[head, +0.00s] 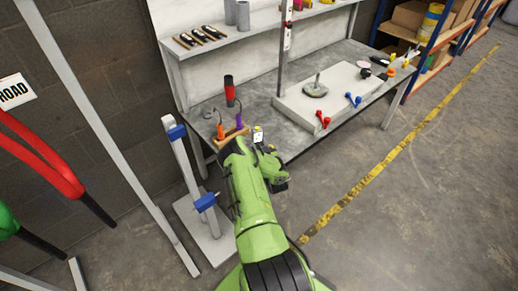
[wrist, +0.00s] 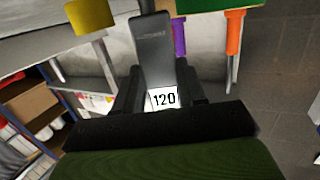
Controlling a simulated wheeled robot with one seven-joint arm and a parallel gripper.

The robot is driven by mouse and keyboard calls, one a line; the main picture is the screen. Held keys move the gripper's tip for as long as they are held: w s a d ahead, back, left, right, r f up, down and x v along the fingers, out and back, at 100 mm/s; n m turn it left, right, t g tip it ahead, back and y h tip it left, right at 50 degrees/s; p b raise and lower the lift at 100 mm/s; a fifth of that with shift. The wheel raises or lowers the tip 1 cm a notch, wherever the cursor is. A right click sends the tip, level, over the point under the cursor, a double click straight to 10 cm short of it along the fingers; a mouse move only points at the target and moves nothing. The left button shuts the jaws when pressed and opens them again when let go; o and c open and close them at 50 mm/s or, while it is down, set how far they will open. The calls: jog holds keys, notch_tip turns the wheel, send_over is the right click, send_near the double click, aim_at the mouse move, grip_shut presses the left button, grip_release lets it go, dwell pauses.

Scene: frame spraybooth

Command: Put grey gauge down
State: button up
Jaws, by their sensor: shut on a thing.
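My gripper (head: 262,147) is at the near edge of the workbench (head: 268,132), just right of the wooden tool holder. In the wrist view the gripper (wrist: 158,92) is shut on the grey gauge (wrist: 152,45), a flat dark grey piece between the two black fingers. A white label reading 120 shows at its base. In the head view the gauge is mostly hidden by my gripper, and only a small white patch shows there. I cannot tell whether the gauge touches the bench.
A wooden holder (head: 236,136) with orange and purple handled tools stands close left. A red-and-black thing (head: 230,92) stands behind it. A pale slab (head: 330,97) with red and blue pieces fills the bench's right. A blue-clamped stand (head: 190,170) is left of my arm.

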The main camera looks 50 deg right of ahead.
jog(key=o, duration=1.1)
jog(key=shift+o, duration=0.2)
